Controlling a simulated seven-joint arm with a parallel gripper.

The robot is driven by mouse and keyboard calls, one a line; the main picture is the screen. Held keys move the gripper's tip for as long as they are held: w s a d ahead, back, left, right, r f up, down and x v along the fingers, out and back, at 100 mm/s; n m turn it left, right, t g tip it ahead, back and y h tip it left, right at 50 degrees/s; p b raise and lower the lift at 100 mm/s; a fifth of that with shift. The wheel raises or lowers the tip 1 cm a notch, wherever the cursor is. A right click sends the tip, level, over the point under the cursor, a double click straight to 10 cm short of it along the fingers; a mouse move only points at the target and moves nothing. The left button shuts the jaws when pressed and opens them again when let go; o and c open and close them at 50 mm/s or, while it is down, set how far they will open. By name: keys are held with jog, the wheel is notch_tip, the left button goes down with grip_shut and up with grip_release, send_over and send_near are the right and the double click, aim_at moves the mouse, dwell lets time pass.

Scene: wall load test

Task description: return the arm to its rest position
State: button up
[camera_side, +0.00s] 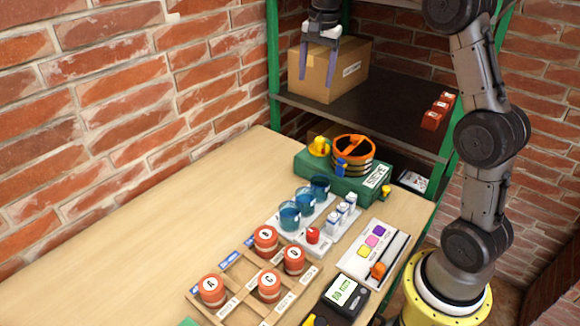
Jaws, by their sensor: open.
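My gripper (320,60) is at the top of the side view, pointing down with its two fingers apart. It is open and nothing shows between the fingers. It appears in front of a cardboard box (350,72) on the shelf; I cannot tell the exact gap between them. My arm rises at the right from its yellow base, and its upper part runs out of the picture.
A dark shelf (400,125) with green posts stands behind the table (130,245). A green device with an orange-rimmed drum (353,150), blue beakers (290,215), a wooden tray (238,272) with red-lidded jars and a meter (343,293) stand on the table. Its left part is clear.

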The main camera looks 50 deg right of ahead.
jog(key=s+a+r+n+t, duration=0.3)
jog(key=s+a+r+n, duration=0.3)
jog(key=s+a, duration=0.75)
jog(key=s+a+f+n, duration=0.1)
jog(key=s+f+n, duration=0.3)
jog(key=s, duration=0.3)
jog(key=s+a+f+n+t, duration=0.1)
jog(key=s+a+f+n, duration=0.1)
jog(key=s+f+n, duration=0.2)
jog(key=s+f, duration=0.2)
jog(key=s, duration=0.2)
jog(key=shift+f+n+y, duration=0.3)
jog(key=shift+n, duration=0.1)
